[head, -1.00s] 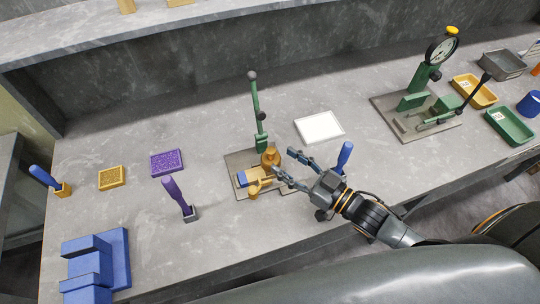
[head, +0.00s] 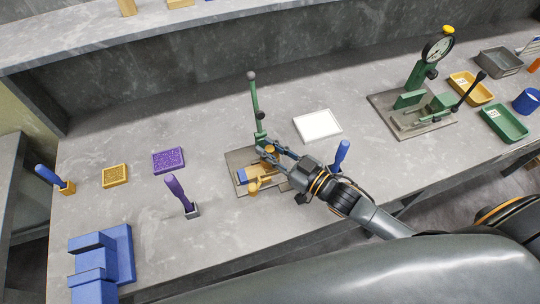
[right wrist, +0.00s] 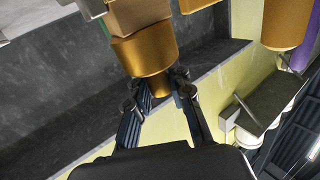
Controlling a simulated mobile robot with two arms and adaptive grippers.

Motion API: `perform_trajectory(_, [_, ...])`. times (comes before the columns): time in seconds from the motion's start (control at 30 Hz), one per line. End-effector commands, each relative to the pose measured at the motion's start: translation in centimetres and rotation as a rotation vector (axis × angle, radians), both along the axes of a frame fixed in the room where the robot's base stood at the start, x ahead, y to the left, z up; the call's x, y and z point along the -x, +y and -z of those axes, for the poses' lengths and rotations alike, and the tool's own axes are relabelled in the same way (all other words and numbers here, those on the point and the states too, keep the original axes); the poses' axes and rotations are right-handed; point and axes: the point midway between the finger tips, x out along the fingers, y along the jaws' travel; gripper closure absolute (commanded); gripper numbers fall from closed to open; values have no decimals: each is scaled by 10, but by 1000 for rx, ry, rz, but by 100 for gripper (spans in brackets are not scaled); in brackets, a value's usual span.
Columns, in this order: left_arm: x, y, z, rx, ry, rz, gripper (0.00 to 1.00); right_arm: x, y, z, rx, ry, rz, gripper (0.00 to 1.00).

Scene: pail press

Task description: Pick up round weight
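The round weight is a brass cylinder with a narrower neck; I take it to be the brass piece (head: 270,158) at the small green lever press. In the right wrist view a large brass cylinder (right wrist: 146,51) with a narrow stub fills the space just beyond the fingers. My right gripper (head: 267,146) reaches in from the right with its fingers spread at the brass piece. In the right wrist view the gripper (right wrist: 157,84) has a finger on either side of the stub; contact is unclear. My left gripper is not in view.
The green press (head: 257,115) has an upright lever close to my right fingers. A blue block and brass clamp parts (head: 256,184) lie on its base. A blue-handled tool (head: 341,156) stands beside my right wrist. A white tray (head: 318,125) lies behind.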

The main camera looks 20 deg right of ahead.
Motion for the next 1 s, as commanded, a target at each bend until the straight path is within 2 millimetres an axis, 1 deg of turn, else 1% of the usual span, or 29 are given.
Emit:
perform_trajectory(0.53, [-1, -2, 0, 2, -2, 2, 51, -1, 0, -4, -3, -6, -1, 100])
perform_trajectory(0.67, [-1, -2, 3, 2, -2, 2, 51, -1, 0, -9, -1, -7, -1, 100])
perform_trajectory(0.77, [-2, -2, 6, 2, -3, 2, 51, 0, 0, -18, -3, -9, -2, 100])
perform_trajectory(0.87, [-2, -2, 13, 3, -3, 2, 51, 0, 0, -34, -1, -12, -3, 100])
perform_trajectory(1.0, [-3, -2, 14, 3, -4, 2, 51, 27, 3, -62, -5, -6, -4, 100])
